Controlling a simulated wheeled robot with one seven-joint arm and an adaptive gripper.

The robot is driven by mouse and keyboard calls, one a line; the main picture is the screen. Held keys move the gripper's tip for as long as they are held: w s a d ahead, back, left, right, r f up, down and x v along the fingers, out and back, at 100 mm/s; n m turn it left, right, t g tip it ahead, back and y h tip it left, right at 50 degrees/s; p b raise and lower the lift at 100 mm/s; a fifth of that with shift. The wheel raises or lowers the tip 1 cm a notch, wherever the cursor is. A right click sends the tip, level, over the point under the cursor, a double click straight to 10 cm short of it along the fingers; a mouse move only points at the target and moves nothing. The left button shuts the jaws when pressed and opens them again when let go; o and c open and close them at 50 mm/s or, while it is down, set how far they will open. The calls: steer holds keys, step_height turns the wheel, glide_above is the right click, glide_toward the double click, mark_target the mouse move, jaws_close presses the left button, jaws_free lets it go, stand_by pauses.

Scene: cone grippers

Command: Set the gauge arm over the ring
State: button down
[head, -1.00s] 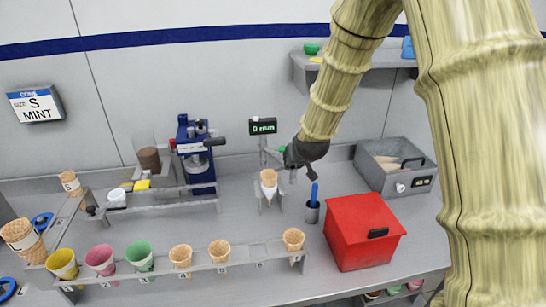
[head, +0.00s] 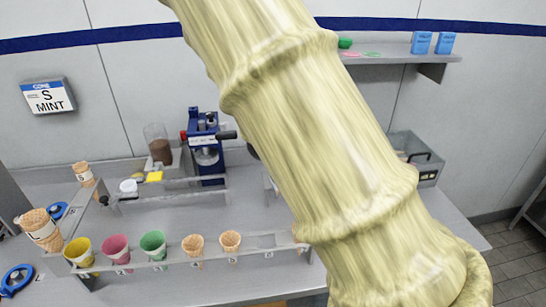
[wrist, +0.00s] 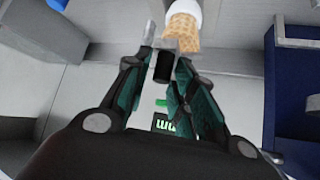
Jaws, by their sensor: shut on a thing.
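In the wrist view my gripper (wrist: 163,62) is shut on a short black handle (wrist: 163,68), which looks like part of the gauge arm. A small grey piece (wrist: 169,45) shows just beyond the handle. A waffle cone (wrist: 183,31) with a white band (wrist: 209,10), likely the ring, is just beyond the fingertips. I cannot tell whether the arm lies over the ring. In the head view my own arm hides the gripper, the gauge and this cone.
In the head view a blue press (head: 205,148) stands left of my arm. A front rack (head: 175,261) holds several cones and coloured cups. A grey bin (head: 427,163) is at the right, partly hidden. A wall shelf (head: 395,53) is above it.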

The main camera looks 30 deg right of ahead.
steer(key=shift+a+f, duration=0.1)
steer(key=shift+f, duration=0.05)
steer(key=c, duration=1.5)
jaws_free()
steer(key=shift+o, duration=0.4)
steer(key=shift+w+f, duration=0.15)
steer(key=shift+w, duration=0.1)
steer(key=shift+s, duration=0.15)
